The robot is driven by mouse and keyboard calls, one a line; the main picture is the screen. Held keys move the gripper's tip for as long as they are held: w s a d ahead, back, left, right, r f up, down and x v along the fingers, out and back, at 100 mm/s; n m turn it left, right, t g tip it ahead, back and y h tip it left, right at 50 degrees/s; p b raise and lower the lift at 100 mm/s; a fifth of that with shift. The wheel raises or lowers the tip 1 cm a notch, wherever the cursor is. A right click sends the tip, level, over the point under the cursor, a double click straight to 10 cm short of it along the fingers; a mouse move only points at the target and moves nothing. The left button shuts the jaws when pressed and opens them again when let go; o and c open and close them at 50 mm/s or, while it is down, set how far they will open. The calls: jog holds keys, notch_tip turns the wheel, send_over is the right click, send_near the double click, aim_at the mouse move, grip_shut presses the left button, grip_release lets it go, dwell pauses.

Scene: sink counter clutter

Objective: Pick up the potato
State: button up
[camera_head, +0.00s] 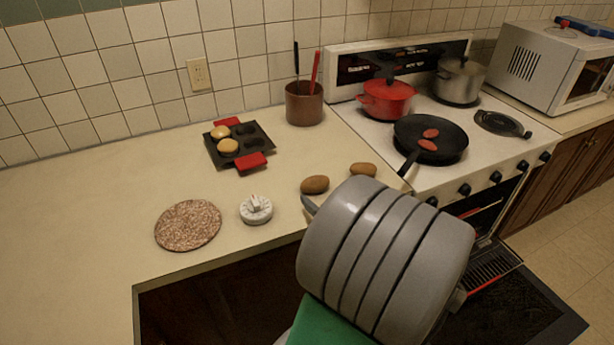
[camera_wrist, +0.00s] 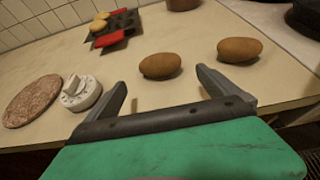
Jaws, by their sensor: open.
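Two brown potatoes lie on the counter near its front edge. The left potato (camera_head: 315,184) also shows in the wrist view (camera_wrist: 160,65), ahead of the gap between my fingers. The right potato (camera_head: 363,169) lies close to the stove; in the wrist view it is at the upper right (camera_wrist: 239,49), beyond my right fingertip. My gripper (camera_wrist: 160,82) is open and empty, with both fingers short of the potatoes. In the head view my arm hides most of the gripper; one finger (camera_head: 309,204) shows just below the left potato.
A white timer (camera_head: 256,210) and a round cork trivet (camera_head: 188,225) lie left of the potatoes. A muffin pan (camera_head: 254,143) with buns and a brown utensil pot (camera_head: 304,103) stand behind. A black frying pan (camera_head: 444,152) sits on the stove at the right.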

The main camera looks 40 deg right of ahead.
aim_at(318, 187)
jog(key=x, duration=0.8)
jog(key=shift+r, duration=0.2)
jog(key=c, duration=1.5)
